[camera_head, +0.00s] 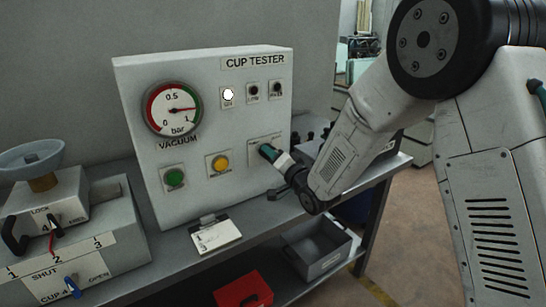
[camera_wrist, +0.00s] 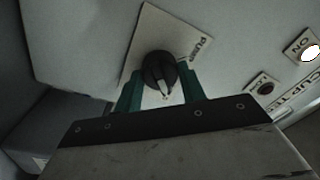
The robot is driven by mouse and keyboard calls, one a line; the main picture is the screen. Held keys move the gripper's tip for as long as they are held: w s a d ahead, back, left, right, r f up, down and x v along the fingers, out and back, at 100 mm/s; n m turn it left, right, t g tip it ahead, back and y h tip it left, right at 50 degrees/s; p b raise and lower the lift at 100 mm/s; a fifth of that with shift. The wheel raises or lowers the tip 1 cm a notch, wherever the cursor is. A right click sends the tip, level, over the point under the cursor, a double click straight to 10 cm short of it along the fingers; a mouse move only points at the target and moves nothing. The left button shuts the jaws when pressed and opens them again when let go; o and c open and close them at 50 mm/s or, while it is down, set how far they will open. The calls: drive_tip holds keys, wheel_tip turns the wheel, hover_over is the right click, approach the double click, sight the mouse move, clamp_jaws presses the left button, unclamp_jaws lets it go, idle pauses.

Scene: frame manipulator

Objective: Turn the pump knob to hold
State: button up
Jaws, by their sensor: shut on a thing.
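The pump knob (camera_wrist: 158,68) is round and black with a pale pointer. It sits on a white label plate (camera_wrist: 150,35) on the front of the cup tester (camera_head: 210,120). In the wrist view the pointer points down, slightly right. My gripper (camera_head: 266,151) reaches the panel's lower right from the right and hides the knob in the head view. In the wrist view my gripper (camera_wrist: 160,88) has its green fingers on both sides of the knob, shut on it.
The vacuum gauge (camera_head: 172,108) needle points right, near 1. One white lamp (camera_head: 228,94) is lit; two beside it are dark. Green (camera_head: 175,178) and yellow (camera_head: 220,164) buttons sit lower.

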drive_tip(key=o, duration=1)
drive_tip(key=v, duration=0.8)
drive_tip(key=shift+f, duration=0.15)
